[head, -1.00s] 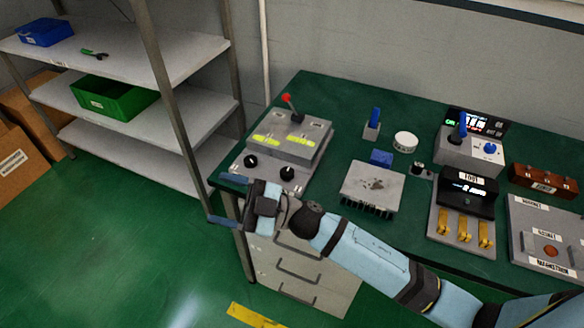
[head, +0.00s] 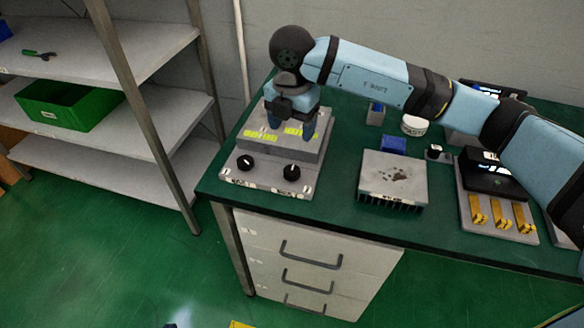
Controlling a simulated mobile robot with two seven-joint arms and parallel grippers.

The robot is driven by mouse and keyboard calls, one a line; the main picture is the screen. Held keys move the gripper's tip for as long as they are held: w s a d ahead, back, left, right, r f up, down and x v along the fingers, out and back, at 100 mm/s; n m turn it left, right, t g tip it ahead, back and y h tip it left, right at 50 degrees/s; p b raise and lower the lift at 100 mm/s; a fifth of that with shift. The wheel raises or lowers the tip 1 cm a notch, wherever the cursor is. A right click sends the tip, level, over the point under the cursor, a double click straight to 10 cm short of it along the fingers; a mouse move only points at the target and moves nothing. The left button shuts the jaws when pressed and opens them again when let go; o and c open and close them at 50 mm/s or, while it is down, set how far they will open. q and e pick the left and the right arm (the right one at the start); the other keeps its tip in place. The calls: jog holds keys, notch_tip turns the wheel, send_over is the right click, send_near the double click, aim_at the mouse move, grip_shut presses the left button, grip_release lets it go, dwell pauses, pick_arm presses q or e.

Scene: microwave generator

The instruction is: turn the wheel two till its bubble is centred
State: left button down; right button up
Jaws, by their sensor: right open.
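The grey levelling unit (head: 230,178) stands on the left end of the green bench. Its front plate carries two black wheels, a left one (head: 245,162) and a right one (head: 291,172), each with a white mark. Their small labels are too blurred to read, so I cannot tell which is wheel two. On the raised block are two yellow-green vials, left (head: 262,134) and right (head: 294,132); their bubbles are too small to make out. My right gripper (head: 290,123) points down over the block, open, its fingers around the vials' rear area, behind the wheels. My left gripper is not in view.
A finned grey block (head: 393,177) stands to the right, with a blue block (head: 393,145) and a white round piece (head: 414,125) behind it. A unit with yellow switches (head: 498,215) is farther right. My right arm crosses above the bench's back.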

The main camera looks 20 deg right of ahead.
aim_at(292, 170)
notch_tip(292, 170, down, 12)
jog(key=shift+s+f, duration=0.1)
jog(key=shift+f, duration=0.5)
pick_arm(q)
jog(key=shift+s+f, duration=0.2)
pick_arm(e)
jog(key=shift+f, duration=0.1)
jog(key=c, duration=0.9)
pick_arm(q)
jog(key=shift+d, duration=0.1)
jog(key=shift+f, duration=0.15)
